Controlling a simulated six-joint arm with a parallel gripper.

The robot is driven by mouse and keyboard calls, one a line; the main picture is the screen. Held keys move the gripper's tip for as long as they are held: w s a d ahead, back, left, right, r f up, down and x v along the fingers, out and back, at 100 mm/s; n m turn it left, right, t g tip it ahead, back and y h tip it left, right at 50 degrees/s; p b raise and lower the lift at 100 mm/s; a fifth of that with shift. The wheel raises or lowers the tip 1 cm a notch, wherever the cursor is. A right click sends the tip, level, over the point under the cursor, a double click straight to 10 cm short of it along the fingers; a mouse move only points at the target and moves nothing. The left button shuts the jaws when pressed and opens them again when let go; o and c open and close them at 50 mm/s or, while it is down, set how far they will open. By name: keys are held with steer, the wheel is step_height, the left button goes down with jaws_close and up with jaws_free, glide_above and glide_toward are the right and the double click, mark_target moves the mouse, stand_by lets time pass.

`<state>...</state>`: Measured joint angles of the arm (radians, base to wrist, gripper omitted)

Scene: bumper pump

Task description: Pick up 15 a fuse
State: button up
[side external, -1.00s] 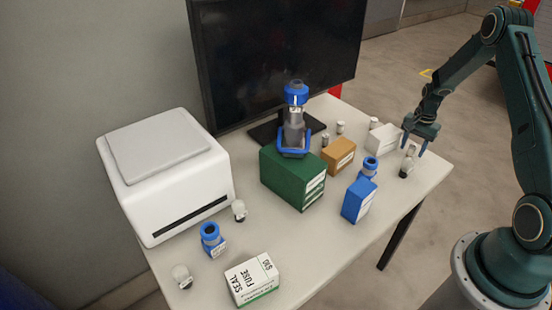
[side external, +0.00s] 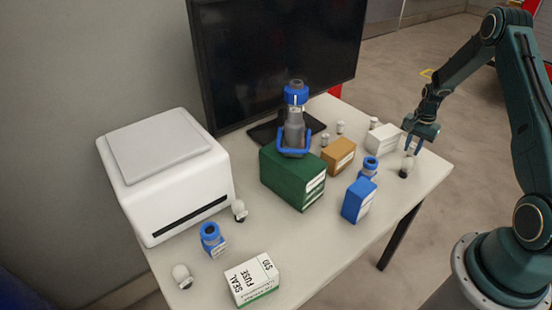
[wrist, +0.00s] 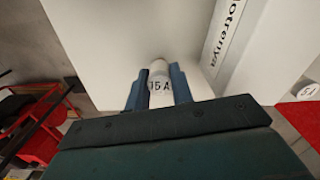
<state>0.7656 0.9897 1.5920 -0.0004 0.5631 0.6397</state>
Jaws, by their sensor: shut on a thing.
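The 15 A fuse (wrist: 160,88) is a small white cylinder with dark "15 A" lettering, seen between my fingers in the wrist view. In the side view the fuse (side external: 406,166) stands upright near the right edge of the table, with a dark lower end. My gripper (side external: 413,148) is above it with the fingers pointing down around its upper part. In the wrist view my gripper (wrist: 157,88) is shut on the fuse, one blue finger on each side. The fuse's lower end is at the tabletop; I cannot tell whether it is clear of it.
A white box (side external: 384,138) stands close to the left of my gripper. An orange box (side external: 338,155), a blue box (side external: 357,201) and a green box (side external: 290,180) stand further left. Other small cylinders (side external: 340,128) stand near the monitor. The table front right is clear.

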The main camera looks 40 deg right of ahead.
mark_target(413, 145)
steer(key=shift+r, duration=0.1)
step_height(413, 145, up, 20)
stand_by(0.7)
stand_by(0.5)
